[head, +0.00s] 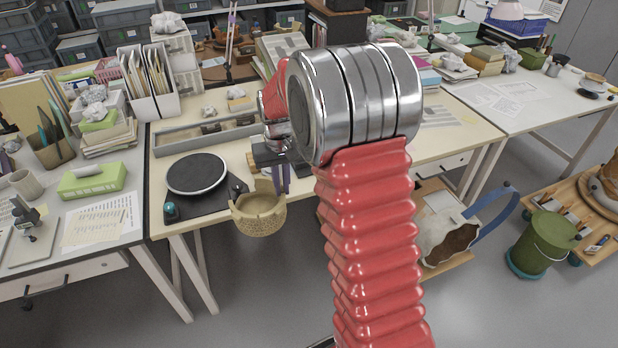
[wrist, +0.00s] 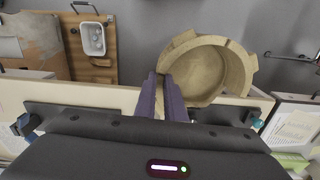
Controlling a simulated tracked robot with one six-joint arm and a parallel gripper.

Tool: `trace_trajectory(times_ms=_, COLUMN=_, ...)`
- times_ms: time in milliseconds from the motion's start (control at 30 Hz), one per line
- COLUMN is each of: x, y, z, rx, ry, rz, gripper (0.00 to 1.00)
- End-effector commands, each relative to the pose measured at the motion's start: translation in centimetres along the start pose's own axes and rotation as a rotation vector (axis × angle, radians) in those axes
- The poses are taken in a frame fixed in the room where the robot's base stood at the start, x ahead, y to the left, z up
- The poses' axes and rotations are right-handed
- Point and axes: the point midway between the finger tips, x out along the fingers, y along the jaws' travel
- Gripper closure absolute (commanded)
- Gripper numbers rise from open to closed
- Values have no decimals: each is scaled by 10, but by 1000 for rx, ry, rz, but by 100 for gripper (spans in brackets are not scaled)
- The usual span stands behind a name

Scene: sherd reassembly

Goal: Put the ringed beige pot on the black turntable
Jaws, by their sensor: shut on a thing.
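The beige pot (head: 259,214) has ringed walls and an uneven, broken-looking rim. It is upright or nearly so, in front of the table's front edge, right of the turntable. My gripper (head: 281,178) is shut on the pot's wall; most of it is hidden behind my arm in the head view. In the wrist view, the two purple fingers (wrist: 163,98) meet at the left side of the pot (wrist: 207,72), whose hollow inside shows empty. The black turntable (head: 196,173), a dark round disc with a pale rim, sits empty on a black board near the table's front left corner.
A small teal-based item (head: 170,211) stands at the board's front left corner. A grey tray (head: 205,134) lies behind the turntable. A white file holder (head: 148,85) stands behind left. A green bin (head: 546,243) stands on the floor at right.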

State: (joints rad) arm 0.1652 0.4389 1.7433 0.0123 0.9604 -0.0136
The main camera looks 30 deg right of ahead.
Motion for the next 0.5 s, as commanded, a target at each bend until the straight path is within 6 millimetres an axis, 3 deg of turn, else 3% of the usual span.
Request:
trace_trajectory(times_ms=100, x=-2, y=-35, z=4, rx=-61, ry=2, rz=-1, gripper=100)
trace_trajectory(times_ms=233, x=-2, y=-64, z=9, rx=-112, ry=3, rz=-1, gripper=100)
trace_trajectory(times_ms=500, x=-2, y=-88, z=15, rx=-158, ry=2, rz=0, gripper=100)
